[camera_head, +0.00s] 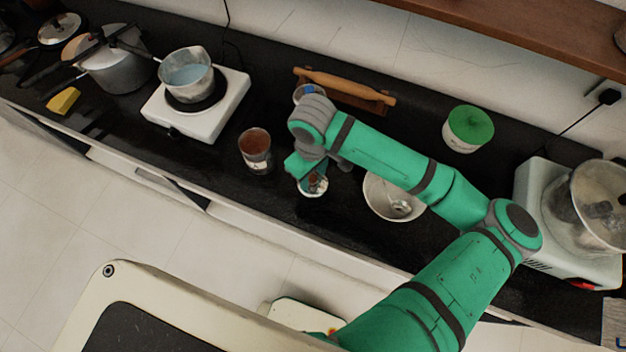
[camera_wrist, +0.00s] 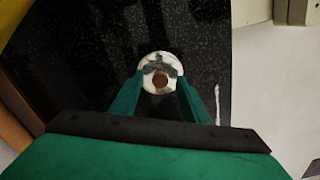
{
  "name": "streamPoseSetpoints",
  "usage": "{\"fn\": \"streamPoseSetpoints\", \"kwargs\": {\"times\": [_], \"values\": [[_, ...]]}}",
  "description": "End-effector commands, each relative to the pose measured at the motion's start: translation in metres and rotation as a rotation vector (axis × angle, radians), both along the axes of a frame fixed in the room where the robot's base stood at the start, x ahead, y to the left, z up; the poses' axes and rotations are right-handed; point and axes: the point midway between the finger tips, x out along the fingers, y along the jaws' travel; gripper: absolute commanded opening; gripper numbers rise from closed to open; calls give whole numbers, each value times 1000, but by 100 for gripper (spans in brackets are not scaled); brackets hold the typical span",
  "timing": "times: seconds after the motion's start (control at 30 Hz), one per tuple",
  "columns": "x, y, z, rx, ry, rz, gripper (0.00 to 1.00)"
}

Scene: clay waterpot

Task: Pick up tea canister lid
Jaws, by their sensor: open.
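The tea canister lid, round and whitish with a brown knob, lies on the black counter below my gripper (camera_head: 314,172). In the wrist view the lid (camera_wrist: 148,60) shows at the fingertips, with its knob between the two green fingers of my gripper (camera_wrist: 160,84). The fingers stand apart on either side of the knob; I cannot tell whether they touch the lid. In the head view the lid (camera_head: 313,189) is partly hidden by my gripper. An open canister (camera_head: 258,164) with brown contents, seemingly the tea canister, stands upright to the left of the lid.
A white bowl (camera_head: 378,204) stands close to the right of the lid. A rolling pin (camera_head: 348,86) lies behind. A white stove (camera_head: 222,108) bears a saucepan (camera_head: 187,75) at left. A green-topped jar (camera_head: 468,125) stands at right. The counter's front edge runs close in front.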

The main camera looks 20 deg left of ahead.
Motion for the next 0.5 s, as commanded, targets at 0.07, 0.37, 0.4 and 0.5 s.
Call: {"fn": "streamPoseSetpoints", "kwargs": {"times": [0.07,0.37,0.4,0.5], "values": [[0,0,-1,0,0,0,42],[0,0,0,0,0,1,4],[0,0,0,0,0,1,0],[0,0,0,0,0,1,0]]}}
